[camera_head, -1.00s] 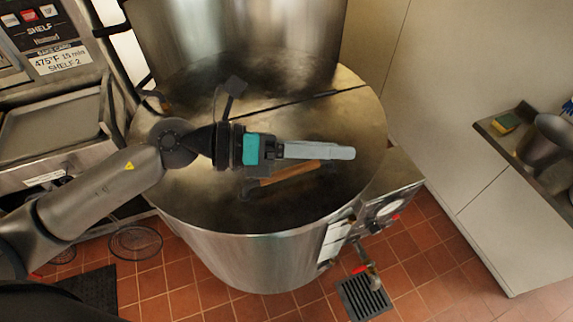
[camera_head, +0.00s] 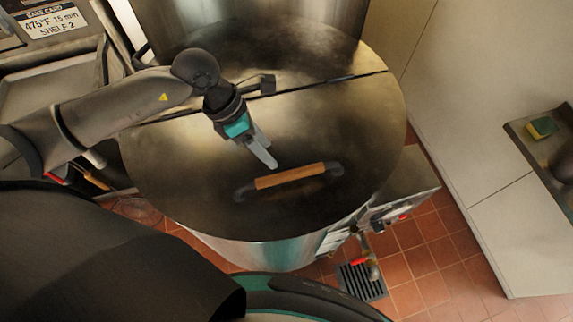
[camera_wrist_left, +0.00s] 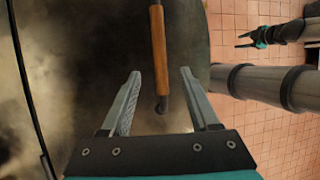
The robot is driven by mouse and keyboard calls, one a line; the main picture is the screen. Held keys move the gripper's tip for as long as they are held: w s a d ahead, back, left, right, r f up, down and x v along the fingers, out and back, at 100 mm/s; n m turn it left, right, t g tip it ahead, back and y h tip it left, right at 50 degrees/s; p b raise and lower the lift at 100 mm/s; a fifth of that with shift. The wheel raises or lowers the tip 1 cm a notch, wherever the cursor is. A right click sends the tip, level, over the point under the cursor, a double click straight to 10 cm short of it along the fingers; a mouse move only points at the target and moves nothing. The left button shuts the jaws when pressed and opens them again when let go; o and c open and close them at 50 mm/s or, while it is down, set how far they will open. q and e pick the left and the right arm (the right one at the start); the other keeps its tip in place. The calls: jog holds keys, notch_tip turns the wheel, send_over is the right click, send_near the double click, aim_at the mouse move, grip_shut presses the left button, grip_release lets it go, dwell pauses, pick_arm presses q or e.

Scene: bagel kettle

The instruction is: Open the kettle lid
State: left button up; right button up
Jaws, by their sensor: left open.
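The steel kettle (camera_head: 245,250) is topped by a round metal lid (camera_head: 200,185), which lies flat and closed. A seam crosses it, and a wooden bar handle (camera_head: 290,176) with dark end mounts sits on its front part. My left gripper (camera_head: 268,160) is over the lid, just behind the handle, pointing down toward it. In the left wrist view, my left gripper (camera_wrist_left: 160,74) is open and the handle (camera_wrist_left: 158,45) shows between its fingers, not gripped. My right gripper (camera_wrist_left: 246,40) shows small at the upper right of that view, its fingers apart and empty.
A control box (camera_head: 395,205) with a valve sticks out at the kettle's front right. A floor drain (camera_head: 362,282) lies below it. A counter with a sponge (camera_head: 541,127) is at the right. An oven (camera_head: 45,50) stands at the left.

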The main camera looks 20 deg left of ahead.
aim_at(287, 173)
pick_arm(q)
jog(key=x, duration=0.9)
jog(key=shift+d+f+p, duration=0.2)
jog(key=shift+f+p, duration=0.1)
jog(key=shift+f, duration=0.3)
pick_arm(e)
jog(key=shift+w+a+r, duration=0.1)
jog(key=shift+w+r, duration=0.15)
jog(key=shift+w, duration=0.3)
jog(key=shift+w+r, duration=0.2)
jog(key=shift+w, duration=0.35)
pick_arm(q)
jog(key=shift+c, duration=0.4)
grip_shut()
jog(key=shift+w, duration=0.1)
